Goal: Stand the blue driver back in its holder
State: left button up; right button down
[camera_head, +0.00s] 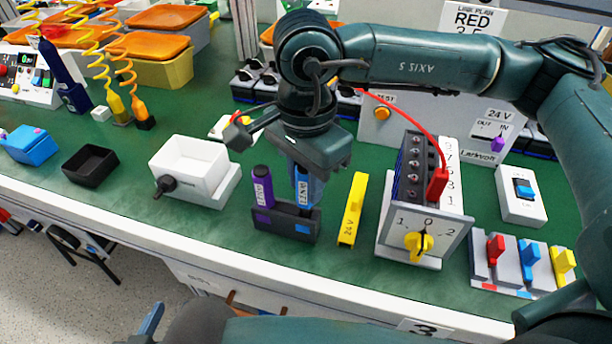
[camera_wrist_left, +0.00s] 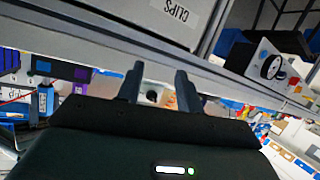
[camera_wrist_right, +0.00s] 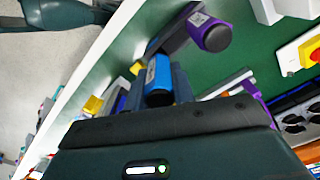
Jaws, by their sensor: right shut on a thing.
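The blue driver (camera_head: 306,188) is upright in my right gripper (camera_head: 308,176), which is shut on its handle. It also shows between the fingers in the right wrist view (camera_wrist_right: 158,80). Its lower end meets the blue-marked right end of the dark holder (camera_head: 270,219) in the head view; I cannot tell whether its shaft is in the slot. A purple driver (camera_head: 262,184) stands in the holder's left slot, and the right wrist view shows its handle end (camera_wrist_right: 212,36). My left gripper is open and empty in the left wrist view (camera_wrist_left: 160,84), away from the holder.
A white bin (camera_head: 190,165) stands left of the holder. A yellow 24V bar (camera_head: 352,210) lies close on its right, then the rotary switch box (camera_head: 424,238) with a yellow knob. The white bench edge (camera_head: 250,259) runs in front.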

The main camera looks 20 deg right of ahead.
jog(key=shift+f+b, duration=0.4)
jog(key=shift+f, duration=0.1)
pick_arm(q)
jog(key=shift+s+a, duration=0.15)
pick_arm(e)
jog(key=shift+f, duration=0.25)
pick_arm(q)
jog(key=shift+s+a+t+b, duration=0.1)
jog(key=shift+s+t+b, duration=0.15)
jog(key=shift+b, duration=0.4)
pick_arm(e)
jog(key=shift+f, duration=0.35)
jog(key=shift+f, duration=0.25)
pick_arm(q)
jog(key=shift+a+r, duration=0.15)
jog(key=shift+r, duration=0.05)
pick_arm(e)
jog(key=c, duration=1.1)
grip_release()
